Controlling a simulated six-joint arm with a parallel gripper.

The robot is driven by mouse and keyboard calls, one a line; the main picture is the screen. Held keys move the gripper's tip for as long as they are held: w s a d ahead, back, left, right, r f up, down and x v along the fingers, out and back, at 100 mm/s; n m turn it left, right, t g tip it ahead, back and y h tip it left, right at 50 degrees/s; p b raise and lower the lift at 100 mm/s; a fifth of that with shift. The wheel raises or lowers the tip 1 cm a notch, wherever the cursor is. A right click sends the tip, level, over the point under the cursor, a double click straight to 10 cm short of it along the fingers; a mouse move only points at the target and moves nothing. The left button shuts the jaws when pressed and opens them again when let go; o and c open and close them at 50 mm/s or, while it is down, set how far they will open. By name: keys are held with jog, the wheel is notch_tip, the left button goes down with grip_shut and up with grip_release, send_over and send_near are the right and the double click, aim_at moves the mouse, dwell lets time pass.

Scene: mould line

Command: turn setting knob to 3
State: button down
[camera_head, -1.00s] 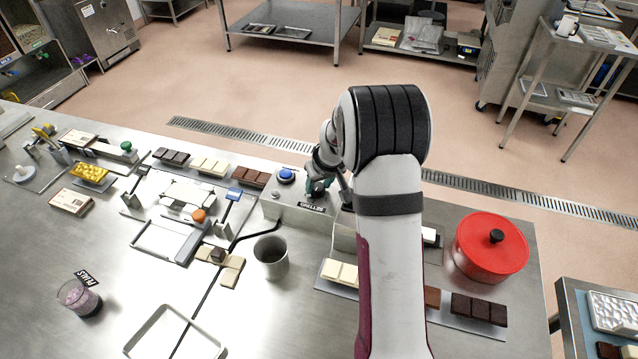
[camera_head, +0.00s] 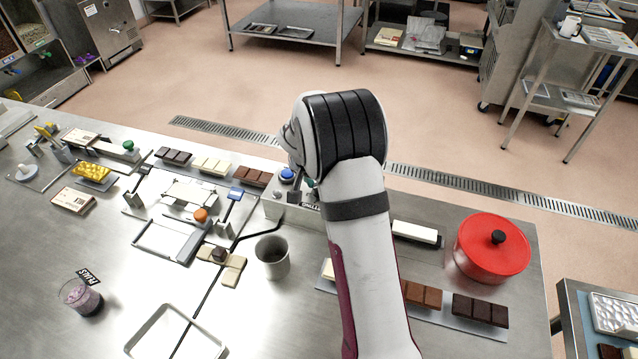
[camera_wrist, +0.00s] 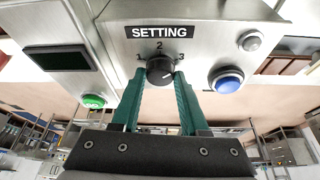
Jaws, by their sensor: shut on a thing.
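The black setting knob (camera_wrist: 160,68) sits on the front of a metal box in the wrist view, below the SETTING label (camera_wrist: 159,32). The marks 1, 2 and 3 stand around it, with 1 at left, 2 above and 3 at right. My gripper (camera_wrist: 161,78) has its two green fingers on either side of the knob and is shut on it. I cannot tell for sure which mark the knob points to. In the head view my arm hides the gripper and the knob.
A blue button (camera_wrist: 228,81), a grey button (camera_wrist: 252,40) and a green button (camera_wrist: 93,101) flank the knob, along with a dark display (camera_wrist: 57,58). In the head view, a grey cup (camera_head: 272,257) stands left of my arm and a red pot (camera_head: 492,248) stands right.

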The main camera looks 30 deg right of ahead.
jog(key=shift+m, duration=0.8)
jog(key=shift+g, duration=0.3)
jog(key=shift+c, duration=2.1)
grip_release()
jog(key=v, duration=1.5)
jog(key=shift+a+r, duration=0.3)
jog(key=shift+a, duration=0.05)
jog(key=shift+s, duration=0.15)
